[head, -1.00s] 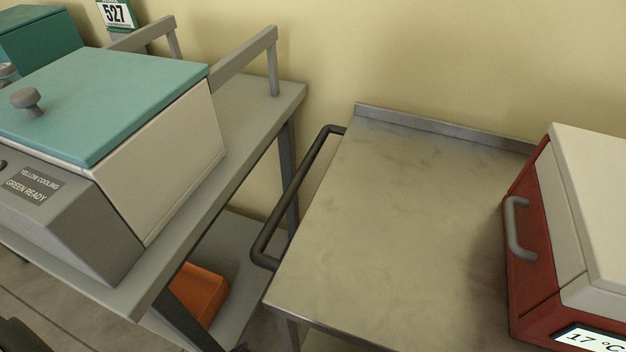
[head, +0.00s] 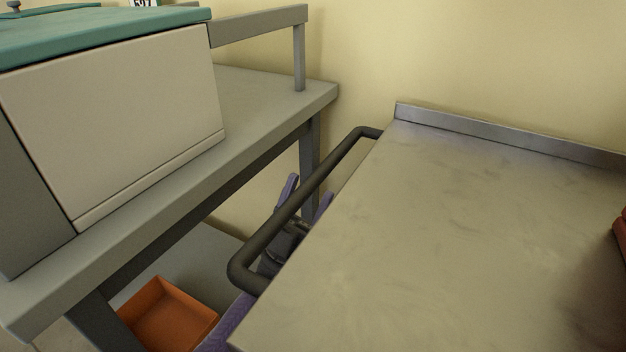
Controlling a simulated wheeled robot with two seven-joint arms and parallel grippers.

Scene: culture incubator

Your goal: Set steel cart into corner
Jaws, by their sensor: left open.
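The steel cart (head: 470,220) fills the right half of the view, its flat metal top having a raised back edge near the wall. A dark bar handle (head: 262,245) sticks out from its left side. My left gripper (head: 309,188), with purple fingers, is open below the handle. One finger shows on the left of the bar and the other on the right, between bar and cart. The bar hides part of the gripper. I cannot tell whether it touches the bar. My right gripper is out of view.
A grey bench (head: 250,100) stands left of the cart, with a narrow gap between them. It carries a teal-lidded cream box (head: 120,120). An orange bin (head: 172,310) sits on its lower shelf. The yellow wall (head: 480,60) is behind. A red thing (head: 620,236) shows at the right edge.

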